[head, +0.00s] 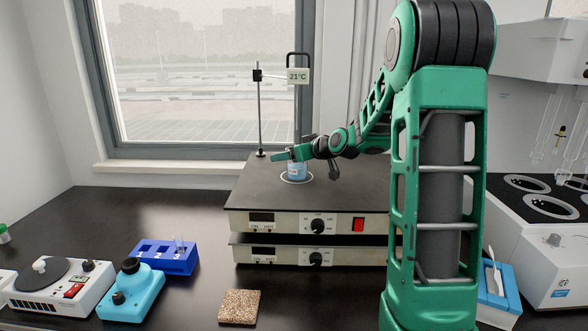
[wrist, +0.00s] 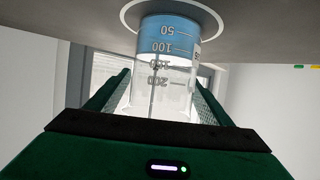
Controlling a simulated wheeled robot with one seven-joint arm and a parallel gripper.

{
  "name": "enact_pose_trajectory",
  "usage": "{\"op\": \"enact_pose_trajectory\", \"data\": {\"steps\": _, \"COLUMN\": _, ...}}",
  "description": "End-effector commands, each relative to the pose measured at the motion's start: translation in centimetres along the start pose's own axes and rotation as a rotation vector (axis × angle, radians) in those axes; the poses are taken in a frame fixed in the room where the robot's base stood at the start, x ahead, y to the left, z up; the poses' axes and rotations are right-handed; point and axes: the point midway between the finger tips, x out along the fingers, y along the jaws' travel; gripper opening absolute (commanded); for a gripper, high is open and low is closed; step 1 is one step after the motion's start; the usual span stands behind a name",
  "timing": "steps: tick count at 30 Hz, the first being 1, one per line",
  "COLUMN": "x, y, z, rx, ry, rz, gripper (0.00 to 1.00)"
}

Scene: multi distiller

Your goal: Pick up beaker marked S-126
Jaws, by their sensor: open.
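A glass beaker with blue liquid (head: 297,171) stands upright on the ring mark of the dark hotplate top (head: 345,185). In the wrist view the beaker (wrist: 168,60) shows volume marks and the edge of a label at its right side; I cannot read the label. My gripper (head: 290,152) is at the beaker's upper part. In the wrist view its two fingers (wrist: 160,97) are open, one on each side of the beaker, with gaps between them and the glass.
A stand with a 21°C display (head: 298,76) rises behind the beaker. A blue tube rack (head: 165,257), a light-blue device (head: 130,290) and a white stirrer (head: 60,288) are at the left. A cork-like pad (head: 239,307) lies in front. A white multi-place heater (head: 545,215) is at the right.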

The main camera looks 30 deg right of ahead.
Motion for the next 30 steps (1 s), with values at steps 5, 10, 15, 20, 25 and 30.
{"op": "enact_pose_trajectory", "data": {"steps": 5, "x": 0.0, "y": 0.0, "z": 0.0, "rx": 0.000, "ry": 0.000, "rz": 0.000, "gripper": 0.57}}
{"op": "enact_pose_trajectory", "data": {"steps": 10, "x": -0.1, "y": 0.0, "z": 0.0, "rx": 0.000, "ry": 0.000, "rz": 0.000, "gripper": 0.23}}
{"op": "enact_pose_trajectory", "data": {"steps": 15, "x": -0.1, "y": 0.0, "z": -0.1, "rx": 0.000, "ry": 0.001, "rz": -0.001, "gripper": 0.24}}
{"op": "enact_pose_trajectory", "data": {"steps": 20, "x": -0.1, "y": -0.1, "z": -0.2, "rx": -0.001, "ry": 0.001, "rz": -0.001, "gripper": 0.24}}
{"op": "enact_pose_trajectory", "data": {"steps": 25, "x": -0.2, "y": -0.1, "z": -0.6, "rx": -0.001, "ry": 0.001, "rz": -0.001, "gripper": 0.24}}
{"op": "enact_pose_trajectory", "data": {"steps": 30, "x": -0.6, "y": -0.2, "z": -1.6, "rx": -0.003, "ry": 0.004, "rz": -0.002, "gripper": 0.24}}
